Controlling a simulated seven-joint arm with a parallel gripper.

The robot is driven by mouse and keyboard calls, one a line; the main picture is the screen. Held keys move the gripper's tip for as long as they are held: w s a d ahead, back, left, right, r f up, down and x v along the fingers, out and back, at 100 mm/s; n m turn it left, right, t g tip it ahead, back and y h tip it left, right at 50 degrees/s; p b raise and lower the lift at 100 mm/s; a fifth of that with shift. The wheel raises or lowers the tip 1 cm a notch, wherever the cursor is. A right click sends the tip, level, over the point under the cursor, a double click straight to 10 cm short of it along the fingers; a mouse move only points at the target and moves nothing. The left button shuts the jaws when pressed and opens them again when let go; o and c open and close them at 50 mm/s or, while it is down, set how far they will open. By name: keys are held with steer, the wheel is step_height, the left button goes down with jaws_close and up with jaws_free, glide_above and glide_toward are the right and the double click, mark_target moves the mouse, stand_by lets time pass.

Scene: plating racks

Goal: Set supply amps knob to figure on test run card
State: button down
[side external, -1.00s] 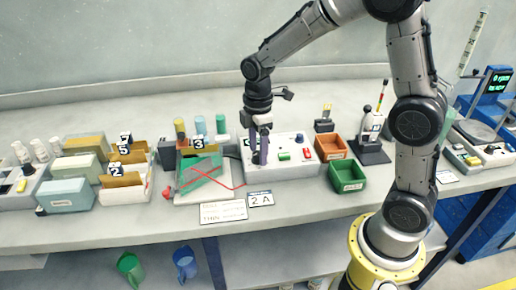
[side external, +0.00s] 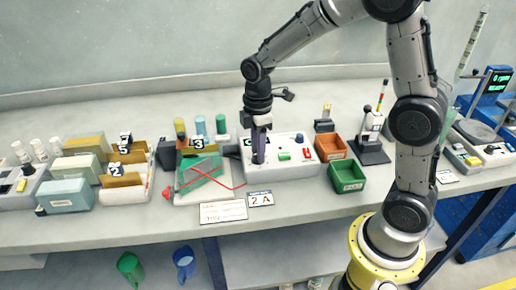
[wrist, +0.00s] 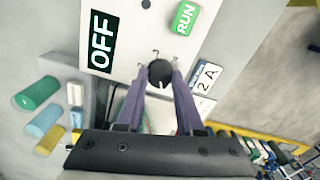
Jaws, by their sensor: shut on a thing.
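The supply unit (side external: 286,168) is a pale box with a green RUN button (side external: 284,156), which also shows in the wrist view (wrist: 184,18). Its dark display (wrist: 103,41) reads OFF. The black round amps knob (wrist: 159,70) sits between the fingertips of my gripper (wrist: 158,78); scale marks surround it, with figures too small to read. A small pale mark shows on the knob's near side. In the side view my gripper (side external: 259,158) points down, shut on the knob and hiding it.
A tray with a green piece and red wire (side external: 206,198) stands left of the unit. Orange (side external: 331,157) and green (side external: 348,187) bins stand right. Coloured cylinders (side external: 200,125) stand behind the tray. A lettered card (side external: 223,211) lies at the front edge.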

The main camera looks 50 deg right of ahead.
steer(key=m, duration=0.5)
steer(key=shift+m, duration=0.4)
steer(key=m, duration=0.6)
steer(key=shift+r, duration=0.1)
steer(key=m, duration=1.1)
steer(key=shift+m, duration=0.3)
steer(key=c, duration=0.5)
jaws_free()
steer(key=shift+c, duration=0.2)
